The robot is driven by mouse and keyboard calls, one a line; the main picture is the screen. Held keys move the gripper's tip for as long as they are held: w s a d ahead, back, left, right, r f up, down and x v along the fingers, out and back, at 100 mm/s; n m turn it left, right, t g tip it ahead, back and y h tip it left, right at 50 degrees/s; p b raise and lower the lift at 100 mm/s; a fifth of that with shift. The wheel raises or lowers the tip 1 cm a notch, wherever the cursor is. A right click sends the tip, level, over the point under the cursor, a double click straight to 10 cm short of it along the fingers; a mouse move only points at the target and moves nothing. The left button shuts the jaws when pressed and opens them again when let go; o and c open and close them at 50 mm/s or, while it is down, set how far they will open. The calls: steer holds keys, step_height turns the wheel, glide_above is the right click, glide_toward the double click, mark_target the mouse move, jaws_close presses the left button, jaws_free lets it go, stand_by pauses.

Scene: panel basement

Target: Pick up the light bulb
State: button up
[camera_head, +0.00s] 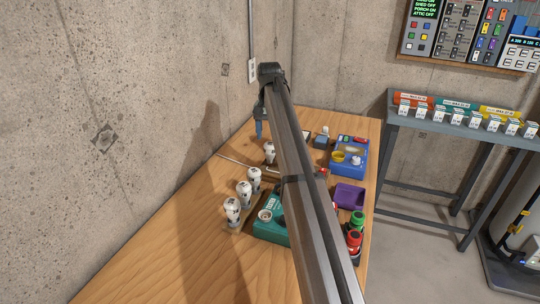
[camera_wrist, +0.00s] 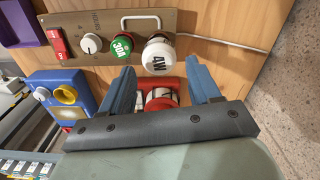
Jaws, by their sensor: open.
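A white light bulb marked 4W (camera_wrist: 158,56) stands in a brown panel (camera_wrist: 175,20), just beyond my fingertips in the wrist view. It appears to be the white bulb (camera_head: 270,149) near the wall side of the bench in the head view. My gripper (camera_wrist: 163,68) is open, with its two blue fingers apart and nothing held. A red thing with a white-and-dark middle (camera_wrist: 158,97) shows between the fingers, partly hidden by my gripper. In the head view my gripper (camera_head: 259,130) hangs above the bench. Several more white bulbs (camera_head: 244,190) stand in a row nearer the camera.
The panel also carries a green 30A part (camera_wrist: 121,46), a white knob (camera_wrist: 92,44), a red switch (camera_wrist: 57,40) and a metal handle (camera_wrist: 141,19). A blue box (camera_head: 348,163), purple tray (camera_head: 348,197) and green box (camera_head: 268,228) stand on the bench. The near-left bench (camera_head: 165,255) is clear.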

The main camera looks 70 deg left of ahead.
mark_target(270, 151)
steer(key=shift+w+f, duration=0.15)
steer(key=shift+f, duration=3.8)
steer(key=c, duration=0.8)
steer(key=shift+r, duration=0.15)
step_height(270, 151, up, 10)
steer(key=shift+f, duration=0.1)
